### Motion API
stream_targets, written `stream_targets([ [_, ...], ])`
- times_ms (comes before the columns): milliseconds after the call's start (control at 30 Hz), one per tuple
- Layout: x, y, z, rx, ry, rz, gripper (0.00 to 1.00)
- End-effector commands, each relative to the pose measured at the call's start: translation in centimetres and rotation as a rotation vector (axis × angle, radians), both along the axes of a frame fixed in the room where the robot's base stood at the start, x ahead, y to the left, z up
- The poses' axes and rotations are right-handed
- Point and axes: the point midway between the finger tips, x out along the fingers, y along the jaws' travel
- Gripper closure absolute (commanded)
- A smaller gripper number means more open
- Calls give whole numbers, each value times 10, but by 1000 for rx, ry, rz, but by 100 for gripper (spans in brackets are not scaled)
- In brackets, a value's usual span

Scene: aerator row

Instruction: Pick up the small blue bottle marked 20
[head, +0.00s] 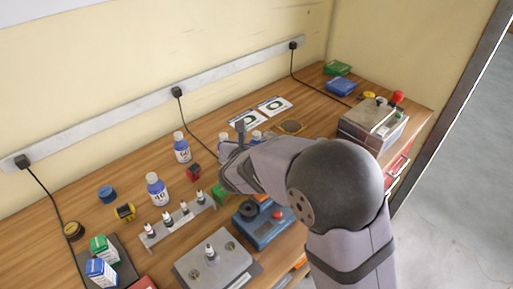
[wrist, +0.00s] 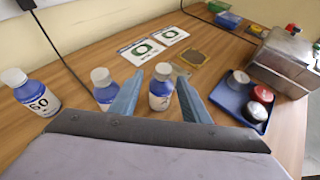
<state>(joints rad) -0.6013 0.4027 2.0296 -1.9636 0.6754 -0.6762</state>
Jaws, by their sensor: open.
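Small bottles with blue bodies, white caps and white labels stand on the wooden bench. In the wrist view, one bottle (wrist: 161,90) stands upright between the fingers of my gripper (wrist: 160,77), its label mark too unclear to read. My gripper is open, one finger on either side of this bottle; I cannot tell whether either touches it. Another blue bottle (wrist: 103,92) stands just left of the left finger, its number not readable. In the head view, my gripper (head: 240,138) and arm partly hide these bottles. No number 20 is legible.
A bottle marked 60 (wrist: 38,92) stands at the left; one marked 40 (head: 157,190) stands nearer. A blue tray (wrist: 236,103) with round lidded items lies right of my gripper, beside a metal box (wrist: 285,62). Flat printed cards (head: 272,106) lie behind.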

Motion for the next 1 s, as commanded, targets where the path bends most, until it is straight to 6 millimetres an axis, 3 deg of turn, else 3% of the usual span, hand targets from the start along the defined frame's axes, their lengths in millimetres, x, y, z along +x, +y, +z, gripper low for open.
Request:
stream_targets([
  [333, 12, -4, 6, -59, -54, 6, 57],
  [1000, 43, -9, -7, -59, -52, 5, 57],
])
